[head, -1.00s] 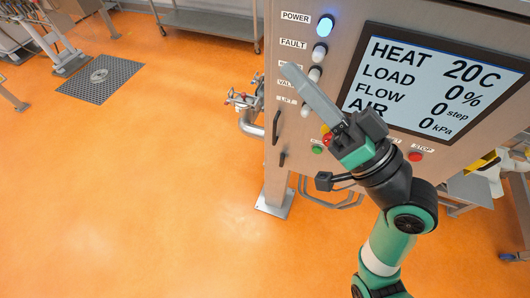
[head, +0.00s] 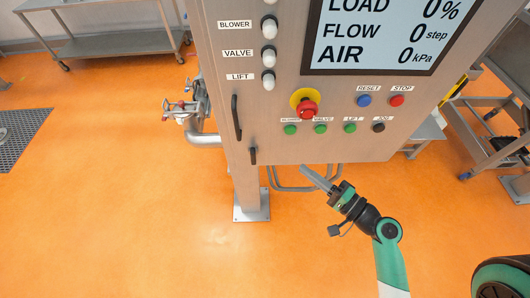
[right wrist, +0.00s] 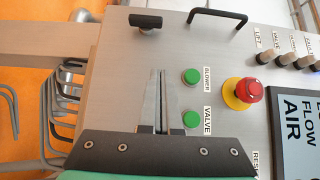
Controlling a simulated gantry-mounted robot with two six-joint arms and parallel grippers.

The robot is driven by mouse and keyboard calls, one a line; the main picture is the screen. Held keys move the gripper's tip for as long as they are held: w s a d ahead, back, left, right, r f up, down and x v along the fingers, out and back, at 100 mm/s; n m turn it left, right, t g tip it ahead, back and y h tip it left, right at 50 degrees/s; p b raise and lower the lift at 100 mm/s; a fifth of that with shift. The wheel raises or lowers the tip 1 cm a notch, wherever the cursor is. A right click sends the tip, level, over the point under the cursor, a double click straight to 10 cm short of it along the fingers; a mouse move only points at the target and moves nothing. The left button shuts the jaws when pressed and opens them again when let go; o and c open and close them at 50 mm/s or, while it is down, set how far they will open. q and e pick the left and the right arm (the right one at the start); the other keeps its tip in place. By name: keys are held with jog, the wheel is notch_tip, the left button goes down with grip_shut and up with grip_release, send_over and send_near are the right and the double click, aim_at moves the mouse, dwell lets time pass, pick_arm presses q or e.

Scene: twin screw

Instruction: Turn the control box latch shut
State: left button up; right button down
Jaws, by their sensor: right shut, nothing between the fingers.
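The control box (head: 290,130) is a grey metal cabinet with a screen and buttons. Its small black latch (head: 253,155) is at the lower left edge of the front, below a long black pull handle (head: 236,118). The latch also shows in the right wrist view (right wrist: 146,21), beyond my fingertips. My right gripper (head: 304,169) is shut and empty, below and right of the latch in the head view. In the right wrist view its fingers (right wrist: 158,73) lie together, pointing toward the latch, apart from it. My left gripper is not in view.
A red emergency stop (head: 307,107) on a yellow collar and green buttons (head: 320,129) are near my right gripper. A metal pipe with valves (head: 195,130) stands left of the box. A support post (head: 247,190) is below it. Orange floor is open at left.

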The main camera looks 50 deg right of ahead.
jog(key=shift+w, duration=0.1)
jog(key=p, duration=0.3)
send_near(253, 147)
jog(key=w+d, duration=0.1)
jog(key=d, duration=0.1)
jog(key=w+d, duration=0.2)
jog(key=shift+w+d+r, duration=0.1)
jog(key=shift+d+r, duration=0.05)
jog(key=shift+r, duration=0.05)
jog(key=shift+w+a, duration=0.95)
jog(key=shift+w+a+f+p, duration=0.15)
jog(key=shift+w+a+p, duration=0.2)
jog(key=shift+w, duration=0.1)
jog(key=shift+d, duration=0.1)
